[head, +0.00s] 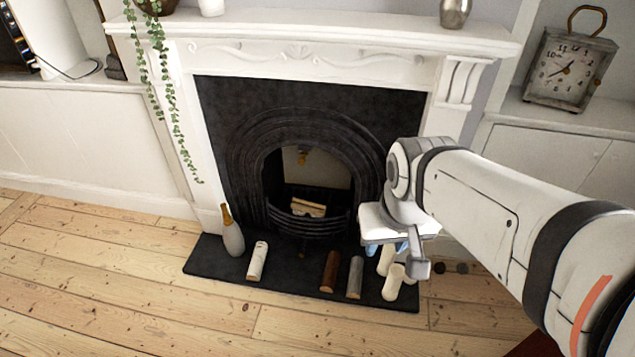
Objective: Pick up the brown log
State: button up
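The brown log (330,271) rests on the dark hearth slab in front of the fireplace. It has a reddish-brown side and a paler cut end toward me. A grey log (355,277) lies just to its right. My gripper (402,256) hangs at the right side of the hearth, to the right of the brown log and apart from it. One finger shows at its right; the other side is mostly hidden, so I cannot tell how far it is open. Nothing visibly held shows in it.
The hearth slab (290,284) also bears a white log (258,261), a pale bottle (232,238) at left, and cream candles (393,282) close below my gripper. The fireplace grate (308,224) stands behind. Bare floorboards (130,290) lie open in front and at left.

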aim_at(329, 276)
jog(key=i, duration=0.8)
jog(key=z, duration=0.05)
jog(key=k, duration=1.1)
jog(key=u, duration=0.8)
jog(key=i, duration=1.25)
jog(key=z, duration=1.75)
